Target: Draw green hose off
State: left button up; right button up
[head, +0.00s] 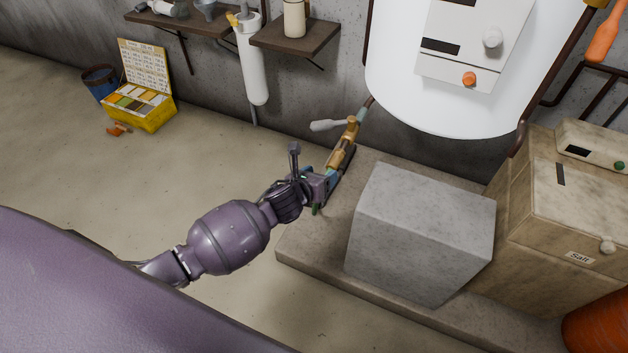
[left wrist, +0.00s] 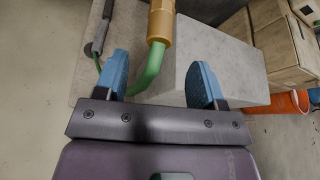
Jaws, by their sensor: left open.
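The green hose (left wrist: 150,70) hangs from the end of a brass fitting (left wrist: 160,22) in the left wrist view and bends to the left below it. My left gripper (left wrist: 161,78) is open, with one blue fingertip on each side of the hose. The hose runs closer to the left fingertip; I cannot tell if they touch. In the head view my left gripper (head: 330,176) is at the lower end of the brass valve (head: 348,134), which has a grey lever. It hides most of the hose there; only a little green shows below. My right gripper is in neither view.
A grey block (head: 420,235) stands on a low plinth (head: 300,250) right of the gripper. The white tank (head: 450,100) hangs above, and a salt box (head: 570,210) stands farther right. A yellow case (head: 145,105) sits on the floor at left. The floor between is clear.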

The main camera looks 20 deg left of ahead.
aim_at(331, 169)
pick_arm(q)
jog(key=b+x, duration=0.1)
jog(key=x, duration=0.5)
jog(key=shift+s+f, duration=0.1)
jog(key=shift+w+b, duration=0.35)
jog(key=shift+w, duration=0.05)
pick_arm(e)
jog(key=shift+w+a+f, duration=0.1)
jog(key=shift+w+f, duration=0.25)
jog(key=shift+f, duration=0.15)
pick_arm(q)
jog(key=shift+c, duration=0.5)
jog(key=c, duration=0.9)
jog(key=shift+s+p, duration=0.35)
jog(key=shift+s, duration=0.25)
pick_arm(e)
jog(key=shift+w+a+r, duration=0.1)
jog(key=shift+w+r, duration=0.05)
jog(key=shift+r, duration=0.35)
